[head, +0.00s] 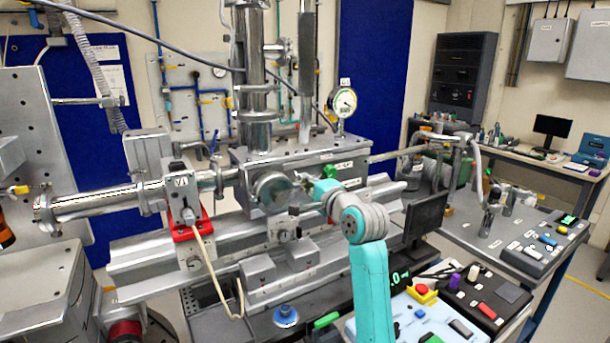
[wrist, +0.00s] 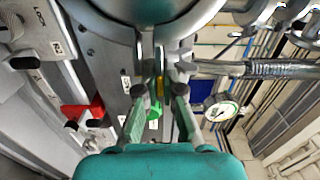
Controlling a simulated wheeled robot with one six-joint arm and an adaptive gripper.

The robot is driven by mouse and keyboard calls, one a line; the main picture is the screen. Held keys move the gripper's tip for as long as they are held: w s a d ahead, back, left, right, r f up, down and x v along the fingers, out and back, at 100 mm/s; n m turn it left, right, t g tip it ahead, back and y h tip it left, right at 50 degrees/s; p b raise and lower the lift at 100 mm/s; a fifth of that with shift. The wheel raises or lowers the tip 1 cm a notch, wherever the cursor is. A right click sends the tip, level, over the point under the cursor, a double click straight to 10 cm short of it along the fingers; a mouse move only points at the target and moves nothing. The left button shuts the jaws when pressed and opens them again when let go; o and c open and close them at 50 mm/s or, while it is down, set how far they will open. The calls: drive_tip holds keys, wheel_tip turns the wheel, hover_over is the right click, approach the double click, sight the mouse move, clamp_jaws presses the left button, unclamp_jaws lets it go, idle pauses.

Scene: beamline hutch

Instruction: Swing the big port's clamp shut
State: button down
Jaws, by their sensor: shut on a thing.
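The big port (head: 272,191) is a round metal flange on the front of the steel chamber. Its curved rim fills the top of the wrist view (wrist: 150,12). A narrow metal part of the clamp (wrist: 158,50) hangs from this rim toward my fingers. My gripper (head: 304,188) is at the right side of the port. In the wrist view my two fingers (wrist: 159,92) are shut on the clamp's end, with a gap taken up by it. The exact grip is partly hidden by the pads, and I cannot tell how far the clamp stands from the port.
A dial gauge (head: 343,100) stands above the chamber (head: 330,158). A red bracket (head: 190,224) with a hanging strap is to the left, beside the beam pipe (head: 95,203). A monitor (head: 425,218) and control panels (head: 470,295) are at the right. A steel rail lies below the port.

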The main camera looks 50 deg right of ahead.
drive_tip(key=shift+f+m, duration=0.3)
drive_tip(key=shift+f, duration=0.1)
drive_tip(key=c, duration=1.3)
unclamp_jaws()
drive_tip(key=shift+f, duration=0.1)
drive_tip(key=shift+s, duration=0.1)
drive_tip(key=shift+s+a, duration=0.1)
drive_tip(key=shift+s, duration=0.15)
drive_tip(key=v, duration=1.1)
drive_tip(key=shift+s, duration=0.15)
